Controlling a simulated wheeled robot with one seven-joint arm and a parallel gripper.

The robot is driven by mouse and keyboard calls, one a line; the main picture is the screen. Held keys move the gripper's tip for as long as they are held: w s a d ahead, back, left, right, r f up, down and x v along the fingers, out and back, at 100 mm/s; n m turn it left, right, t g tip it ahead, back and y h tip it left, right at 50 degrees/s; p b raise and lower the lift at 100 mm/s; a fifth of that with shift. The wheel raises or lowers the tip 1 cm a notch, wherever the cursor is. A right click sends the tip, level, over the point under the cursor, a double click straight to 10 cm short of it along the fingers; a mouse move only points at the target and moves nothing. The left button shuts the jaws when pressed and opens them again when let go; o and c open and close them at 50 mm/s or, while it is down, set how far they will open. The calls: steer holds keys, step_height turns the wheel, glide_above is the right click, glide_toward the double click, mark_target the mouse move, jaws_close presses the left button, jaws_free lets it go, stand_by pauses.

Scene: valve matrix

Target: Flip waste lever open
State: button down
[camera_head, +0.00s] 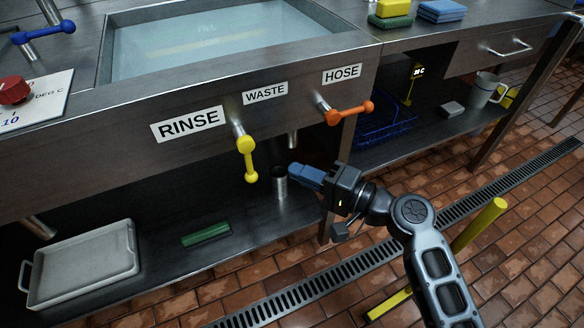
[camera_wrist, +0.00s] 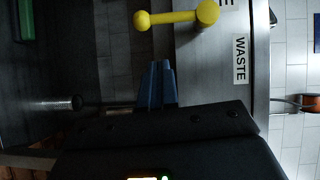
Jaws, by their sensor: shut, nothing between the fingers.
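A yellow lever (camera_head: 245,150) with ball ends is mounted on the steel sink front, below and between the RINSE label (camera_head: 188,124) and the WASTE label (camera_head: 265,93). It hangs nearly straight down, its round knob lowest. In the wrist view the yellow lever (camera_wrist: 175,18) lies across the top, near the WASTE label (camera_wrist: 240,59). My gripper (camera_head: 294,169) has blue fingers, pressed together and empty. It is to the right of the yellow lever's lower knob, apart from it. In the wrist view the fingertips (camera_wrist: 158,63) point towards the lever with a gap between.
An orange lever (camera_head: 348,113) sticks out sideways under the HOSE label (camera_head: 342,74). A metal cylinder (camera_head: 279,181) stands on the lower shelf beneath the sink, near my fingers. A grey tray (camera_head: 82,265) and a green block (camera_head: 206,235) lie on that shelf further left.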

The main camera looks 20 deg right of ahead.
steer(key=v, duration=0.7)
steer(key=shift+f, duration=0.2)
steer(key=s+f+g+h, duration=0.1)
steer(key=s+f+h, duration=0.4)
steer(key=s+f, duration=0.3)
steer(key=s+r+n+h, duration=0.1)
steer(key=s+n+h, duration=0.3)
steer(key=s, duration=0.9)
steer(key=s+a+r+n+t, duration=0.1)
steer(key=s+a+r+n, duration=0.1)
steer(key=s+r+n, duration=0.7)
step_height(320, 180, up, 16)
steer(key=m+p, duration=0.2)
steer(key=p, duration=1)
steer(key=shift+s+d+m+h+p, duration=0.15)
steer(key=shift+d+m+h+p, duration=0.15)
steer(key=shift+h, duration=0.1)
